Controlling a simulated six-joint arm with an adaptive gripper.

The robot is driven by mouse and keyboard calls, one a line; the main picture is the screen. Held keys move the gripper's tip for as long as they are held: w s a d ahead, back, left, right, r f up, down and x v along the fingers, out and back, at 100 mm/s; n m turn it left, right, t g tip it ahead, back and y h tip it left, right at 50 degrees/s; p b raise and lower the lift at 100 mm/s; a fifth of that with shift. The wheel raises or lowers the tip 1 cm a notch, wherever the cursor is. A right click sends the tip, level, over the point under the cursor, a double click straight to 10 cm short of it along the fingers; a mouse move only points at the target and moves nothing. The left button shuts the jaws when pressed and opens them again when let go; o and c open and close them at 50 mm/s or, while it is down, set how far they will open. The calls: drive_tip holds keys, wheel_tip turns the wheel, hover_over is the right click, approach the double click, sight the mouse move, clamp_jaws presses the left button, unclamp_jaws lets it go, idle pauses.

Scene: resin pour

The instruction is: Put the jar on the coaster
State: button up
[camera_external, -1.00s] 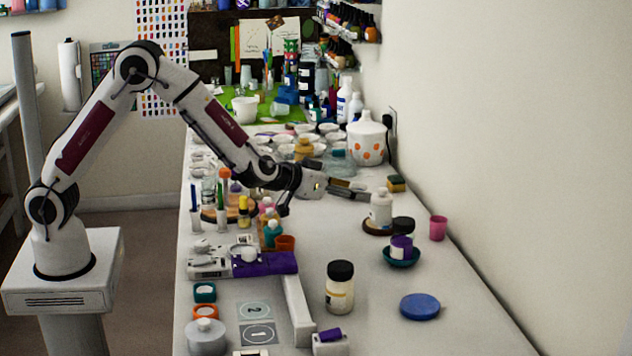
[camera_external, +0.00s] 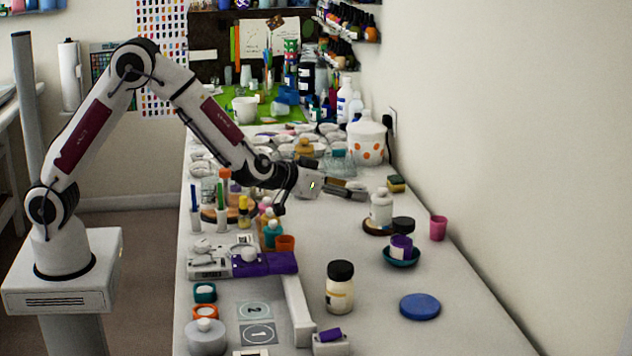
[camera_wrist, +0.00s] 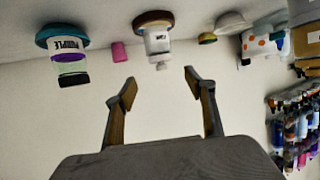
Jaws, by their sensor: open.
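My gripper (camera_external: 362,190) is open and empty, stretched out level over the bench toward the wall. In the wrist view its two fingers (camera_wrist: 160,86) are spread apart, and the scene appears upside down. A white capped bottle (camera_external: 381,207) stands upright on a round brown coaster-like base (camera_external: 370,229), just beyond the fingertips. The bottle (camera_wrist: 158,42) lies in line with the gap between the fingers, not touching them. A jar with a black lid and pale contents (camera_external: 340,290) stands at the front. A flat blue disc (camera_external: 420,307) lies to its right.
A teal dish (camera_external: 402,260) holds a purple-labelled jar (camera_external: 402,245) with a black lid. A pink cup (camera_external: 438,228) stands near the wall. A sponge (camera_external: 397,183) and an orange-dotted white pot (camera_external: 367,142) are behind.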

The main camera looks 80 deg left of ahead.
drive_tip(key=s+d+r+m+g+h, duration=0.1)
drive_tip(key=s+d+r+m+h, duration=0.2)
drive_tip(key=s+r, duration=0.45)
drive_tip(key=s+d+r+m+g+h, duration=0.1)
drive_tip(key=s+d+r+h, duration=0.3)
drive_tip(key=s, duration=0.6)
drive_tip(key=s+a+f+g+y, duration=0.1)
drive_tip(key=s+a+g, duration=0.1)
drive_tip(key=s, duration=1.3)
drive_tip(key=s+a+f+g+y, duration=0.1)
drive_tip(key=s+a+g, duration=0.1)
drive_tip(key=s, duration=1.4)
drive_tip(key=shift+a+f+m+g, duration=0.3)
drive_tip(key=shift+a+f+g, duration=0.05)
drive_tip(key=shift+a+g, duration=0.05)
